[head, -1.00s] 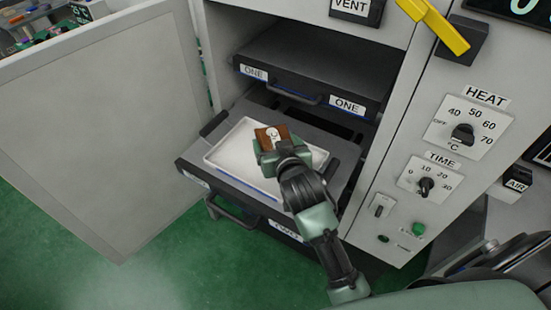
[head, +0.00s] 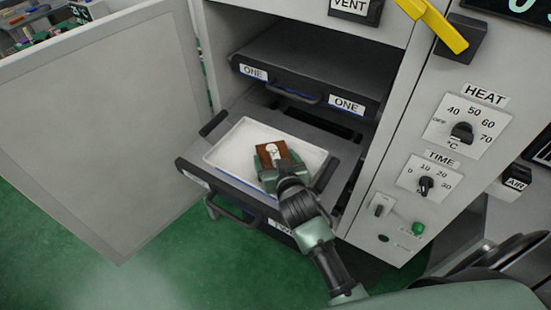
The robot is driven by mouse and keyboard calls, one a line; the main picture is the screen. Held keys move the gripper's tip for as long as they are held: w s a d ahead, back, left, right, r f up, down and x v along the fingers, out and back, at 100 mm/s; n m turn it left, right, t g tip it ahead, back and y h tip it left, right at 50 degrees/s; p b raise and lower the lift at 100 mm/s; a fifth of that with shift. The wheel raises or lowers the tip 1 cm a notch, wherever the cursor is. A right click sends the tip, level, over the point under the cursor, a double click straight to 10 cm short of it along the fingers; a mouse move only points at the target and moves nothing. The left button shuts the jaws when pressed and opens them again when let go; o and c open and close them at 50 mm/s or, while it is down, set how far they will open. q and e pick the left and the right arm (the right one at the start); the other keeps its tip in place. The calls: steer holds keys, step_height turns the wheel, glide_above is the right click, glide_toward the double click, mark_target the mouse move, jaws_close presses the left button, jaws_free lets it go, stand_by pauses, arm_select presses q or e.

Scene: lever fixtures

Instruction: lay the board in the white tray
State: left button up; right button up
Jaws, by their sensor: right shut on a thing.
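The board (head: 271,152) is a small brown piece with a white figure on it. My right gripper (head: 279,166) is shut on the board's near side and holds it over the white tray (head: 232,146). The gripper hides the board's near part, and I cannot tell whether the board touches the tray floor. The white tray rests on the pulled-out lower drawer (head: 208,167) of the cabinet. My left gripper is not in view.
The upper drawer (head: 300,70), marked ONE, is pushed in above. The open cabinet door (head: 110,120) stands at the left. The control panel with the HEAT knob (head: 462,132) and TIME knob (head: 425,185) is at the right. A yellow lever (head: 434,24) sits above it.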

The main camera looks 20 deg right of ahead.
steer(key=shift+s+f, duration=0.2)
steer(key=shift+f, duration=0.4)
steer(key=o, duration=1.3)
steer(key=shift+s+a+f, duration=0.1)
steer(key=shift+s+f, duration=0.05)
steer(key=shift+f, duration=0.05)
steer(key=shift+o, duration=0.2)
steer(key=shift+r, duration=0.5)
steer(key=shift+s+r, duration=0.15)
steer(key=v, duration=1)
steer(key=shift+r+b, duration=0.3)
steer(key=shift+b, duration=0.1)
steer(key=shift+s+r, duration=0.35)
steer(key=shift+s, duration=0.1)
steer(key=shift+r, duration=0.1)
